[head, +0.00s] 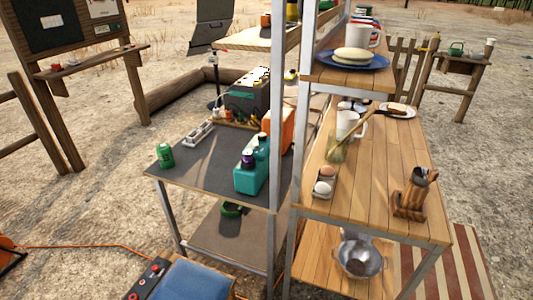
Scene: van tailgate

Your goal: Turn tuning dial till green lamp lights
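No tuning dial or green lamp can be made out for certain. A dark grey box (247,91) stands at the back of the dark-topped table, with small coloured items around its front. It is too small to tell whether it carries a dial. A black panel with red round parts (149,279) is at the bottom edge, beside a blue padded surface. What these parts are is unclear. Neither of my grippers is in view.
The dark-topped table (205,178) holds a green can (165,156) and a teal container (252,168). A metal post stands between it and the wooden shelf unit (375,190) with mugs and plates. An orange cable (85,246) crosses the open sandy ground at left.

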